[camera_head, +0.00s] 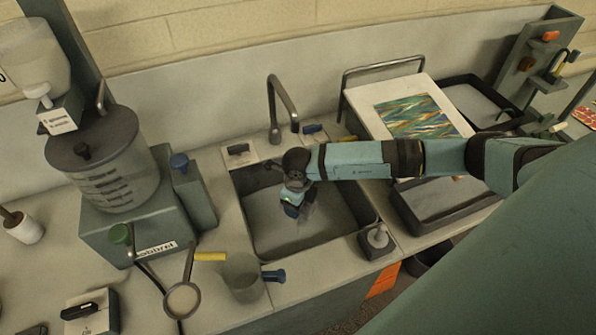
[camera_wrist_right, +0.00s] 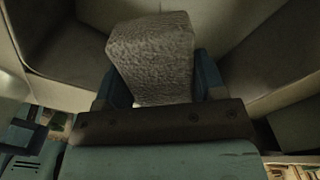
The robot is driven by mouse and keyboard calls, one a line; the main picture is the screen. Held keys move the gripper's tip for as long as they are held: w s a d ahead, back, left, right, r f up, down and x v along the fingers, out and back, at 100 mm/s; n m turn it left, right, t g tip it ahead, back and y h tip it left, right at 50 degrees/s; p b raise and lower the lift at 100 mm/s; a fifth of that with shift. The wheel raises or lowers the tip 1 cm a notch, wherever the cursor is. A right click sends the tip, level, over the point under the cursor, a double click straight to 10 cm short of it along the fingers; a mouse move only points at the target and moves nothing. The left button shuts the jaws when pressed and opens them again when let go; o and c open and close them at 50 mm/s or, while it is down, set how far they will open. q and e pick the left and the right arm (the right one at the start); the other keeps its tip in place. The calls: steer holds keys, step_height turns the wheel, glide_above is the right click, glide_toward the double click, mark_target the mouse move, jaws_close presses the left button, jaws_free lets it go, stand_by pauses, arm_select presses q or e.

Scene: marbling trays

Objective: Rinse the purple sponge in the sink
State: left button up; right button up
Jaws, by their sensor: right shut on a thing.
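My right arm reaches in from the right, and my right gripper (camera_head: 296,208) points down inside the sink (camera_head: 262,232). In the right wrist view my right gripper (camera_wrist_right: 165,88) is shut on a rough, porous block, the sponge (camera_wrist_right: 152,52). It looks greyish in this light rather than clearly purple. In the head view the sponge is mostly hidden by the gripper. A curved grey faucet (camera_head: 281,100) stands behind the sink. I cannot make out running water. My left gripper is not in view.
A machine with a clear tank (camera_head: 125,190) stands left of the sink. A clear jug (camera_head: 243,277) is at the front left, and a small dispenser (camera_head: 377,240) at the sink's front right corner. A board with a marbled print (camera_head: 415,116) and dark trays (camera_head: 440,205) lie to the right.

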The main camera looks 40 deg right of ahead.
steer(key=shift+r+p, duration=1.45)
steer(key=shift+r, duration=1.05)
